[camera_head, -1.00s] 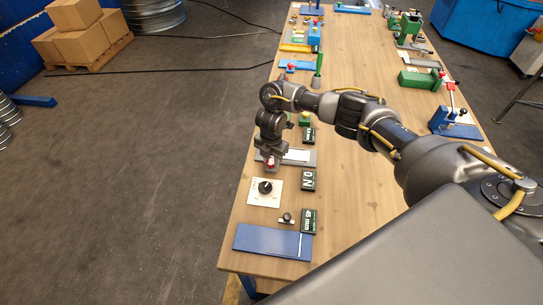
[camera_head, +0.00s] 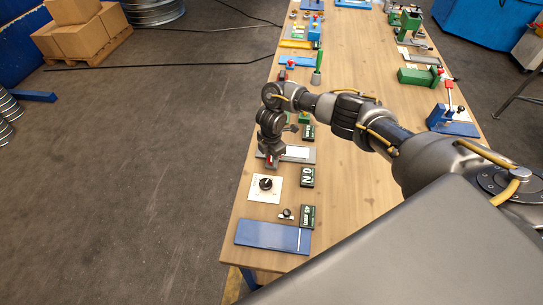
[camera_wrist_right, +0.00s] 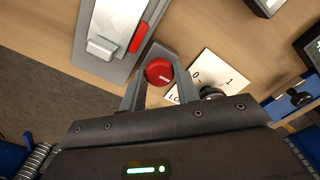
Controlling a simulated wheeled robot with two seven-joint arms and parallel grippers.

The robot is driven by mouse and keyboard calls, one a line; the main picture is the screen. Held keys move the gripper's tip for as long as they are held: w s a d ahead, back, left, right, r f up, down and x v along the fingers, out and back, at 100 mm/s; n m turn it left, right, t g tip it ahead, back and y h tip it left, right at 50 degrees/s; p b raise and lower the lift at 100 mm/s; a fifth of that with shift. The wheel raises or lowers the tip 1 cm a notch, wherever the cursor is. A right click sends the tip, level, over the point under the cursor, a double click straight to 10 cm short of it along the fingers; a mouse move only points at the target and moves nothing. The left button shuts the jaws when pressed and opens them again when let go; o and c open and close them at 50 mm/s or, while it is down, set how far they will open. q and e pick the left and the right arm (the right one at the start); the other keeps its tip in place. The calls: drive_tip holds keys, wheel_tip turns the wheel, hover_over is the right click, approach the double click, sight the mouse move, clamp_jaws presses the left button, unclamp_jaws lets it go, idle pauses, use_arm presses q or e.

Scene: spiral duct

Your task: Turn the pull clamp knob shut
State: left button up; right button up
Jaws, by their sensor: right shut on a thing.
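The red knob (camera_wrist_right: 159,71), with a white mark on its face, sits between the two fingers of my right gripper (camera_wrist_right: 160,88) in the right wrist view. The gripper is shut on it. In the head view my right gripper (camera_head: 271,163) points down at the left end of the grey plate (camera_head: 302,154) and mostly hides the knob. My left gripper is not in view.
A white plate with a black dial (camera_head: 266,184) lies just nearer than the gripper. Other fixtures line both long table edges; the table's middle (camera_head: 350,190) is mostly bare.

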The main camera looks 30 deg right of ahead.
drive_tip(key=shift+w+d+r, duration=0.1)
drive_tip(key=shift+d, duration=0.05)
drive_tip(key=o, duration=1)
drive_tip(key=shift+c, duration=0.2)
wheel_tip(320, 180, up, 11)
drive_tip(key=p, duration=0.1)
